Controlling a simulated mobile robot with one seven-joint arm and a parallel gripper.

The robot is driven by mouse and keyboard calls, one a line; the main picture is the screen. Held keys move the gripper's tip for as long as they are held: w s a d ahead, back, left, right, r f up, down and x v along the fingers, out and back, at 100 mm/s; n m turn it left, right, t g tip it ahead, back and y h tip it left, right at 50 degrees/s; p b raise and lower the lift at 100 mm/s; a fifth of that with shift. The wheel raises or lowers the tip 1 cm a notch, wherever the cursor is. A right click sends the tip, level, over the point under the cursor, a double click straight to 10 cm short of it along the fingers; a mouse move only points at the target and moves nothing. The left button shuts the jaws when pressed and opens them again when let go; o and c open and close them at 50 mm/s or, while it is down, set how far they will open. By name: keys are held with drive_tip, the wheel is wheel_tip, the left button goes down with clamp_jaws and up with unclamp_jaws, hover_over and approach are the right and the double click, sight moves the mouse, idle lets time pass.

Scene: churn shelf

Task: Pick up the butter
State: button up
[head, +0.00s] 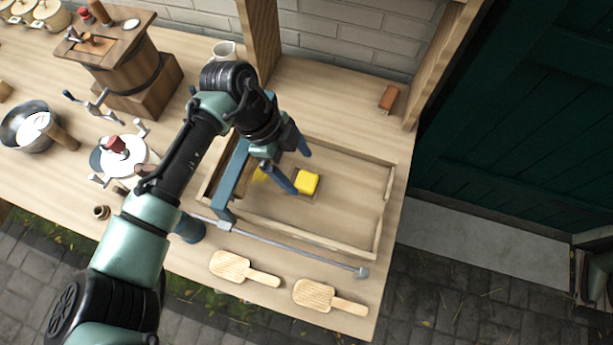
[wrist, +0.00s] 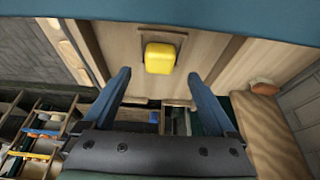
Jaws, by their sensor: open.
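The butter is a yellow block (head: 307,182) on a small darker square inside a shallow wooden tray (head: 345,243). In the wrist view the butter (wrist: 160,58) is at upper centre, beyond and between my two fingers. My gripper (head: 300,172) is open and empty, above the tray. Its blue fingers also show in the wrist view (wrist: 159,76). In the head view one finger is just left of the butter; contact cannot be told. A smaller yellow patch (head: 259,174) shows left of the finger, partly hidden by my gripper.
A blue bar (head: 232,178) spans the tray's left end, close to my arm. A grey rod (head: 290,248) lies along the tray's front. Two wooden paddles (head: 232,267) lie in front. A small brown block (head: 389,97) is behind; wooden posts (head: 260,40) rise at the back.

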sight(307, 180)
drive_tip(key=shift+p+x, duration=0.35)
drive_tip(key=shift+x, duration=1.5)
clamp_jaws()
